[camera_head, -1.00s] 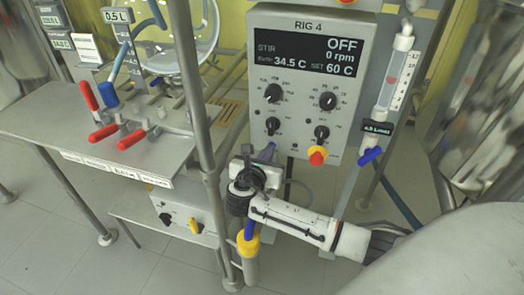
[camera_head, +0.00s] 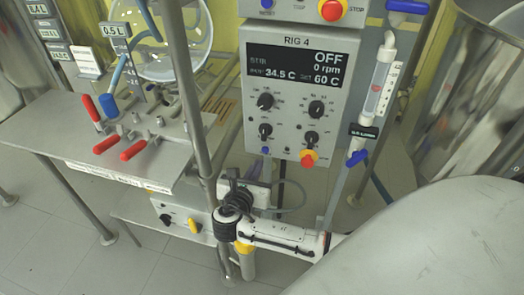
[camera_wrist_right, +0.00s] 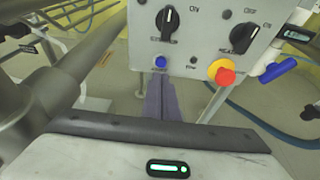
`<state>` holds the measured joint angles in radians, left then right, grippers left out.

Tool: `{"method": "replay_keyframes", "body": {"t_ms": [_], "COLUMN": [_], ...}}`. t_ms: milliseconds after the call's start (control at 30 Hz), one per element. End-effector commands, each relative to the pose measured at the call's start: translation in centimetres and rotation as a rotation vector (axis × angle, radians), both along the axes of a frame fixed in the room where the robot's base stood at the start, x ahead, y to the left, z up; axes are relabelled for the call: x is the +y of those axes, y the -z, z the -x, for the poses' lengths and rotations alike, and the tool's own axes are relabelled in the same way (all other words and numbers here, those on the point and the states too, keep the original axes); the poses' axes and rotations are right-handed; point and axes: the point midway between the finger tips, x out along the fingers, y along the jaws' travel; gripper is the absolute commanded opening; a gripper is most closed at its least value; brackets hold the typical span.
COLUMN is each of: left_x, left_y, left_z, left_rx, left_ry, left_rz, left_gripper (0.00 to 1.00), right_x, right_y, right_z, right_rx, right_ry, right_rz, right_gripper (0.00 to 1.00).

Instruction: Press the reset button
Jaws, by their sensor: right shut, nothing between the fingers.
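The RIG 4 control panel (camera_head: 298,100) shows OFF, 0 rpm, 34.5 C and SET 60 C. A small blue button (camera_head: 265,150) is at its lower left; it also shows in the wrist view (camera_wrist_right: 160,62), where its label is too small to read. A red stop button on a yellow collar (camera_head: 308,158) is at the lower right, also in the wrist view (camera_wrist_right: 222,74). My right gripper (camera_wrist_right: 160,82) is shut and empty, its fingers pointing up just below the blue button. Contact cannot be told. My left gripper is not in view.
Another box above carries a blue button (camera_head: 267,4) and red stop button (camera_head: 331,10). A flow tube (camera_head: 381,80) with a blue valve handle (camera_head: 356,158) is on the right.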

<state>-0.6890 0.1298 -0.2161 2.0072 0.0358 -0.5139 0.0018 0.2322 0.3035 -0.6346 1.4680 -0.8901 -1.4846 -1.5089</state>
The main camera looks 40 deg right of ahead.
Motion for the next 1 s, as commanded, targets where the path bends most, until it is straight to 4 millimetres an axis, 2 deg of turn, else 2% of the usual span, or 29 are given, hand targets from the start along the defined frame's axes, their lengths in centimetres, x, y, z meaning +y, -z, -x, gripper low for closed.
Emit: {"method": "replay_keyframes", "body": {"t_ms": [33,100,333,500,1000], "left_x": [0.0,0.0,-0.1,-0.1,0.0], "left_y": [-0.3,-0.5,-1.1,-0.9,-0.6], "left_z": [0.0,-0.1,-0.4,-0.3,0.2], "left_rx": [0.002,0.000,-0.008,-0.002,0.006], "left_ry": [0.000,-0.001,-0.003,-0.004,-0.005], "left_rz": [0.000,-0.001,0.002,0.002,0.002], "left_gripper": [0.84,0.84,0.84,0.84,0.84], "right_x": [1.2,2.4,5.0,5.5,5.6], "right_y": [-0.4,-0.7,-1.6,-1.8,-1.7], "right_z": [0.7,1.6,3.5,3.9,3.9], "right_rx": [0.003,0.004,0.004,0.005,0.005], "right_ry": [-0.004,-0.004,-0.003,-0.003,-0.003], "right_rz": [-0.005,-0.004,-0.004,-0.004,-0.004], "right_gripper": [0.00,0.00,0.00,0.00,0.00]}}
